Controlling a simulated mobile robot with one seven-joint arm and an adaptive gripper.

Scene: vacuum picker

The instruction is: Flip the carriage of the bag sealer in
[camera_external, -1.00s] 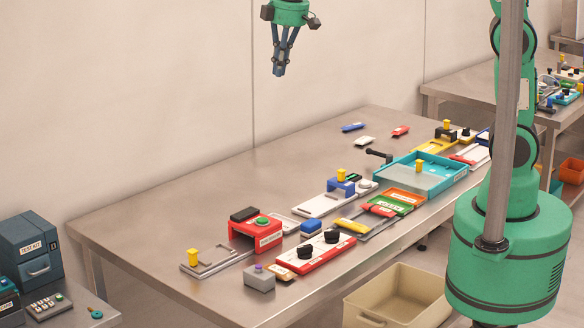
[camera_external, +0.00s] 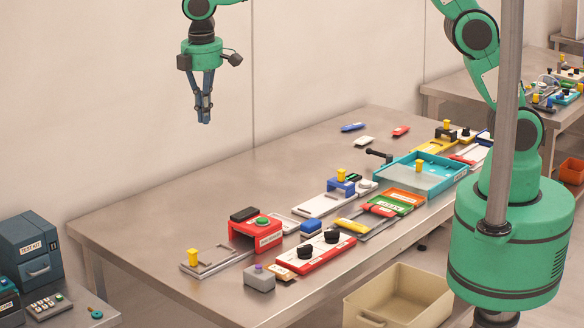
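The frames do not clearly label the bag sealer. Several units have a rail or plate and an upright yellow knob. One is a grey plate (camera_external: 212,258) with a yellow knob (camera_external: 193,257) at its left end, beside a red housing (camera_external: 256,233) with a green button. Another is a white base (camera_external: 315,205) with a blue carriage (camera_external: 341,186) and yellow knob. A third is a yellow base (camera_external: 434,147) with a dark carriage (camera_external: 445,134) and yellow knob. My gripper (camera_external: 204,121) hangs high above the table's back left, pointing down, fingertips together, empty, touching nothing.
A teal tray (camera_external: 421,175), a red panel with black knobs (camera_external: 315,253) and a grey box with a purple button (camera_external: 260,277) stand along the front. A beige bin (camera_external: 397,295) is below.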

